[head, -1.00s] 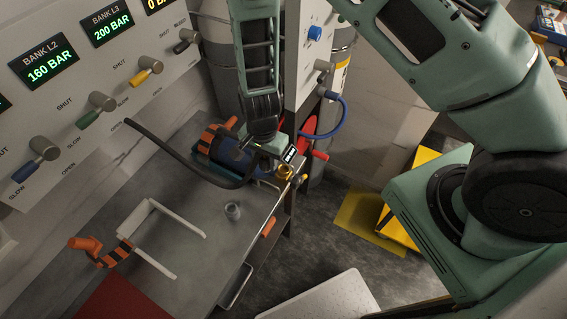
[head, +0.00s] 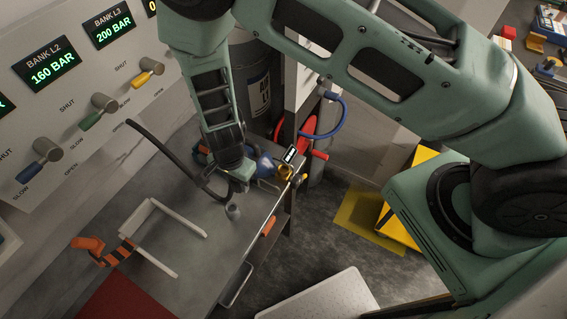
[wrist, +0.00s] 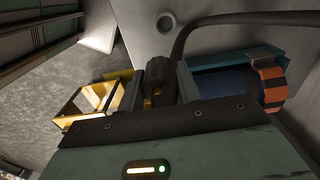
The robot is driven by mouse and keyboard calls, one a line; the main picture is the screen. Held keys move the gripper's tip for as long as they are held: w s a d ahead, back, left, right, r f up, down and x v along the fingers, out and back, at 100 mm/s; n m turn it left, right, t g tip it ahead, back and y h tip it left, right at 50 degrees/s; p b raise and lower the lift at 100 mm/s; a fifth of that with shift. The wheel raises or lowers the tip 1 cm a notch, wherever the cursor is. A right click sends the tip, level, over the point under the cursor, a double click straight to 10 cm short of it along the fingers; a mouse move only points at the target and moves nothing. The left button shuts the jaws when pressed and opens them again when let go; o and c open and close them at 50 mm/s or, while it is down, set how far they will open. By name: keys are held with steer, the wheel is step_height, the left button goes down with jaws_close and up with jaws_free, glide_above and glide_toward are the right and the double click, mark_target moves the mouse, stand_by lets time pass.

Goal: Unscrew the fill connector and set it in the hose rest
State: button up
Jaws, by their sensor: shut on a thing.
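My gripper (head: 238,180) is over the bench, just behind and above a small grey cup-like holder (head: 233,212), which looks like the hose rest. In the wrist view the gripper (wrist: 158,90) is shut on a dark ridged connector (wrist: 158,72) joined to a black hose (wrist: 205,24). The hose (head: 165,150) runs back to the panel. The round holder (wrist: 166,22) shows beyond the fingers, apart from the connector. The blue cylinder (head: 265,165) with a brass valve (head: 285,172) and small display lies behind the gripper, partly hidden. The connector is hidden in the head view.
A red mat (head: 112,300) lies nearer. The gauge panel (head: 60,100) with valve levers borders the left. The bench's middle is clear.

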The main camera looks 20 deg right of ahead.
steer(key=shift+s+a+f, duration=0.1)
steer(key=shift+a+f, duration=0.1)
steer(key=shift+a, duration=0.45)
steer(key=shift+s+a+f, duration=0.15)
steer(key=shift+a+f, duration=0.05)
steer(key=shift+a, duration=0.5)
steer(key=shift+s+a+f, duration=0.1)
steer(key=shift+a+f, duration=0.1)
steer(key=shift+a, duration=0.45)
steer(key=shift+f, duration=0.15)
steer(key=shift+f+b, duration=0.65)
steer(key=shift+f, duration=0.2)
steer(key=shift+f+b, duration=1.75)
steer(key=shift+f, duration=0.5)
steer(key=o, duration=1.1)
steer(key=shift+o, duration=0.2)
steer(key=shift+r, duration=0.1)
step_height(320, 180, up, 17)
steer(key=b, duration=0.3)
steer(key=shift+r+b, duration=0.15)
steer(key=shift+b, duration=0.15)
